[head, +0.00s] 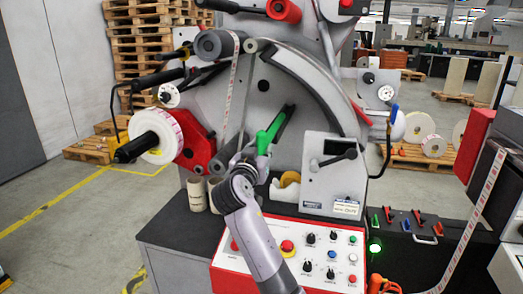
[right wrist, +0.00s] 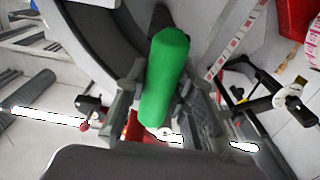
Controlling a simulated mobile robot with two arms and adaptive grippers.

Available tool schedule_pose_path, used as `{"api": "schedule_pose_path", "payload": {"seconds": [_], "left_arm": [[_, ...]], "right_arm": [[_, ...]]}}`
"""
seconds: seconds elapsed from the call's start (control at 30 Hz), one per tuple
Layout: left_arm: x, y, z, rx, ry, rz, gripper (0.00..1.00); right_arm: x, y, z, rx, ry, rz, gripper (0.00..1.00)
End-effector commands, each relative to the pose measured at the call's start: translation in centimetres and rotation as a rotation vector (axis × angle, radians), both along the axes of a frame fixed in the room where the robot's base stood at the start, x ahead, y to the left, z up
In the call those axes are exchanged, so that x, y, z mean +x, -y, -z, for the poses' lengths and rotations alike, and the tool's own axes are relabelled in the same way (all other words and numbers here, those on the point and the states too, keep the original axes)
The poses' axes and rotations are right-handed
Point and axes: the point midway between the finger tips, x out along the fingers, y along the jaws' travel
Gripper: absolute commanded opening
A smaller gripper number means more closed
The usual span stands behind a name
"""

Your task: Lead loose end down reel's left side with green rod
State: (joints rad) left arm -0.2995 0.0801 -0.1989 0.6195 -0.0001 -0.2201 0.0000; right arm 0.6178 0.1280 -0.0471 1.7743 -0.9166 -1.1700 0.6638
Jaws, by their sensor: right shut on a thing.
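The green rod (head: 270,131) is in my right gripper (head: 251,157), in front of the machine's grey face plate. In the right wrist view the green rod (right wrist: 165,78) lies between the two fingers of the gripper (right wrist: 161,96), which are shut on it. The printed label strip (head: 231,78) runs down from the upper rollers, left of the rod. Its lower end is hidden or unclear. The strip also shows right of the rod in the right wrist view (right wrist: 236,42), apart from it. The white reel (head: 157,135) sits on a black spindle at left. My left gripper is not in view.
A red bracket (head: 197,141) stands beside the reel. A control panel (head: 290,252) with knobs lies below my right gripper. A grey box with a black lever (head: 336,165) is to the right. Another printed strip (head: 470,225) hangs at far right.

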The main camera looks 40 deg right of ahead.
Motion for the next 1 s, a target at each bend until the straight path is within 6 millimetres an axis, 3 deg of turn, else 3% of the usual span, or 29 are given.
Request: {"api": "schedule_pose_path", "payload": {"seconds": [0.27,0.63,1.0], "left_arm": [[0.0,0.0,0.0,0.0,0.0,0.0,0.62],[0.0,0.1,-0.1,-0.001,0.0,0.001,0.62],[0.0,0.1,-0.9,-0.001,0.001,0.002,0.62]], "right_arm": [[0.0,0.0,0.0,0.0,0.0,0.0,0.0],[0.0,0.0,-0.2,0.0,0.001,0.0,0.0],[0.0,0.0,-1.7,0.0,0.003,-0.001,0.0]]}}
